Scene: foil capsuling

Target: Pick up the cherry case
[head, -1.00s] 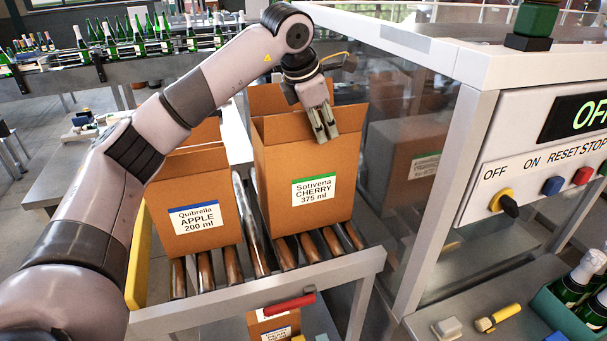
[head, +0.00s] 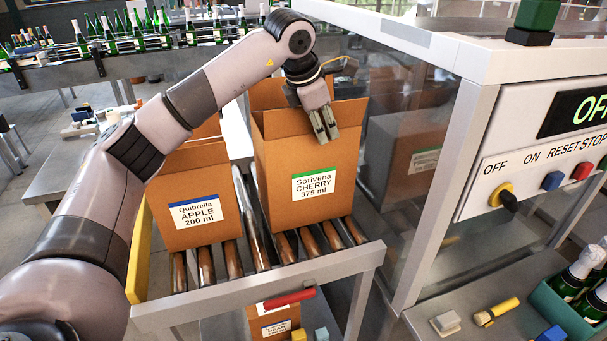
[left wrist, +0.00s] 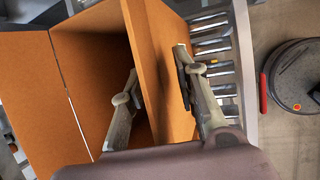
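The cherry case (head: 304,158) is an open-topped orange-brown cardboard box with a green-edged label, "Sotivena CHERRY 375 ml". It stands upright on a roller conveyor (head: 256,277). My left gripper (head: 326,137) points down at the near upper rim of the case. In the left wrist view, my left gripper (left wrist: 157,62) has its fingers spread on either side of one cardboard wall of the case (left wrist: 172,95). One finger is on the inner side and one on the outer side, with a gap visible at the inner finger. My right gripper is not in view.
The apple case (head: 185,225) stands close to the left on the same rollers. A machine with a clear panel and a control box (head: 545,150) is close on the right. A yellow guard (head: 140,255) edges the conveyor's left. Green bottles (head: 140,35) stand behind.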

